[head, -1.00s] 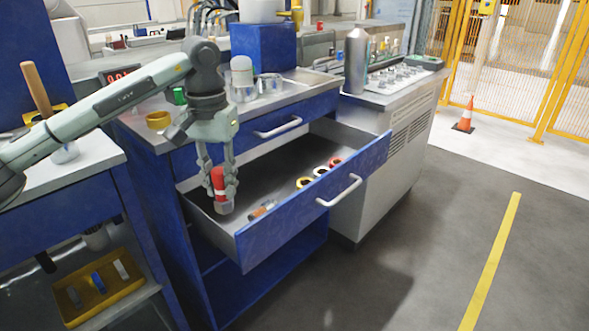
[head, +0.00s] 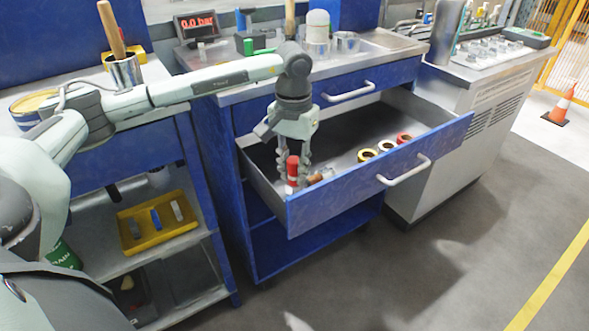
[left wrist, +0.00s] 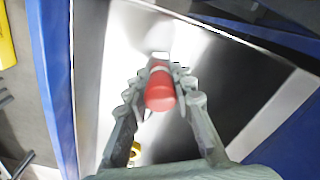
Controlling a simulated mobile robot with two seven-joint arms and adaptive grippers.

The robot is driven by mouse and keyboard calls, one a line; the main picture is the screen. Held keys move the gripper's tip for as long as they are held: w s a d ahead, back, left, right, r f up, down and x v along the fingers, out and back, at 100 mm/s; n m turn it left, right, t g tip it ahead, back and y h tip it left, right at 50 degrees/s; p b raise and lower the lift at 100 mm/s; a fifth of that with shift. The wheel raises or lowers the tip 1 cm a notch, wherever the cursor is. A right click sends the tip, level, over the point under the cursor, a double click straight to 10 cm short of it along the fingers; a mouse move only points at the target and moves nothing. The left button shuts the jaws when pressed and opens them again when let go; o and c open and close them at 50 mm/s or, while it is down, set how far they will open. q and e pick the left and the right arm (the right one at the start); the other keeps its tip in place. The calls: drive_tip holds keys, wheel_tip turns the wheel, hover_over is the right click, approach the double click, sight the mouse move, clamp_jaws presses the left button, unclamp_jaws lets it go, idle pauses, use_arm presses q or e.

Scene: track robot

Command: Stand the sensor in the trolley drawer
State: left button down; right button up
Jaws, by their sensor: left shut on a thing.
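The red-topped sensor (head: 292,166) is held upright between the fingers of my left gripper (head: 294,174), inside the left end of the open trolley drawer (head: 345,198). In the left wrist view the red end of the sensor (left wrist: 160,92) faces the camera, and my left gripper (left wrist: 160,80) has a finger on each side of it. The drawer's bare metal floor (left wrist: 235,85) shows beside it. My right gripper is not in view.
In the drawer lie several tape rolls (head: 385,147) to the right and a small brown-orange item (head: 315,178) close beside the sensor. The drawer front has a pale handle (head: 404,171). A yellow tray (head: 158,230) sits on the left bench's lower shelf.

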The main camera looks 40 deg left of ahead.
use_arm(q)
drive_tip(key=shift+f, duration=0.3)
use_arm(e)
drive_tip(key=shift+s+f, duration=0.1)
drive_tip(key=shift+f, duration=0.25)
use_arm(q)
drive_tip(key=c, duration=1.4)
unclamp_jaws()
drive_tip(key=shift+c, duration=0.2)
drive_tip(key=shift+o, duration=0.7)
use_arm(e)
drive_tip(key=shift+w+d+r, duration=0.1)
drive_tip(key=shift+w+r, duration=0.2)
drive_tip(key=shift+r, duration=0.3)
